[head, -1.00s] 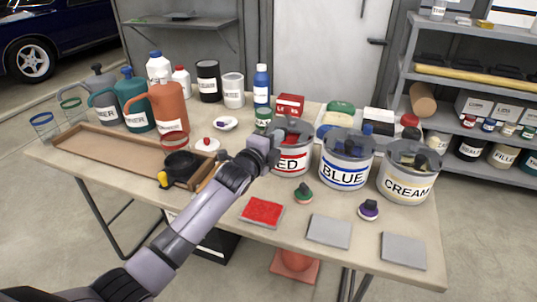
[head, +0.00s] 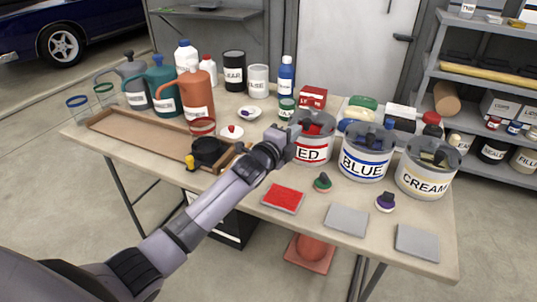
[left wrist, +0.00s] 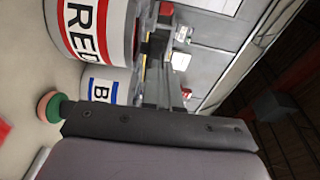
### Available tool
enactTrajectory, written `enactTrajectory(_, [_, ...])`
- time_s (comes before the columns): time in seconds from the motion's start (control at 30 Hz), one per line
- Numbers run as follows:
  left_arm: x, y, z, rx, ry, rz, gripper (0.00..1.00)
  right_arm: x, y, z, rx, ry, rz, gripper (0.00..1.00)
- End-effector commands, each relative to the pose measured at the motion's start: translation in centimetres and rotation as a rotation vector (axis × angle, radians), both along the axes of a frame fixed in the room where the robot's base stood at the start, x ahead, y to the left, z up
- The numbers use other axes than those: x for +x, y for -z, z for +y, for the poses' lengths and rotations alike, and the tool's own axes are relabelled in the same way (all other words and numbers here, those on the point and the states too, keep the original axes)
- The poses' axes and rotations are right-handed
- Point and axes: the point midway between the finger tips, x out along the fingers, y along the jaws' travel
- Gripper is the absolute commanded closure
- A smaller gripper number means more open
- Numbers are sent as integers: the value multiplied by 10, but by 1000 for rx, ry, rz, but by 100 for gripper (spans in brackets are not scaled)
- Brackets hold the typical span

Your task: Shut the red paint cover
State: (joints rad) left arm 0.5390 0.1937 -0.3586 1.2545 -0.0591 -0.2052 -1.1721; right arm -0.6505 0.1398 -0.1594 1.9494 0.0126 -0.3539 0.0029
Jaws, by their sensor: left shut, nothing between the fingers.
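The red paint can (head: 314,151), labelled RED, stands on the table, left of the blue paint can (head: 365,163). Its grey top (head: 325,119) shows red at the middle; whether the cover is up or down is hard to tell. My left gripper (head: 293,138) is at the upper left rim of the red can and hides part of its label. It is shut and empty; contact with the cover cannot be told. In the left wrist view the red can (left wrist: 97,28) is close, with the blue can (left wrist: 99,86) behind it. My right gripper is not in view.
The cream paint can (head: 425,177) stands right of the blue one. A red pad (head: 283,199), grey pads and small knobbed stamps lie in front. A wooden tray (head: 120,134), jugs and bottles fill the left and back. Shelves stand at the right.

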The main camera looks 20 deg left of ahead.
Motion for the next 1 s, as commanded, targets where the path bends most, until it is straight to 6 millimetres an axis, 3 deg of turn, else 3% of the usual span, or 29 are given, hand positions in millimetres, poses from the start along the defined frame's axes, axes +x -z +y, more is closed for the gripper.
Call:
enactTrajectory(0.6, [-81, -2, 15, 1, 1, 4, 100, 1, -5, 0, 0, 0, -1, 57])
enactTrajectory(1.0, [-100, -3, 19, -3, 1, 5, 100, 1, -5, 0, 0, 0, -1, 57])
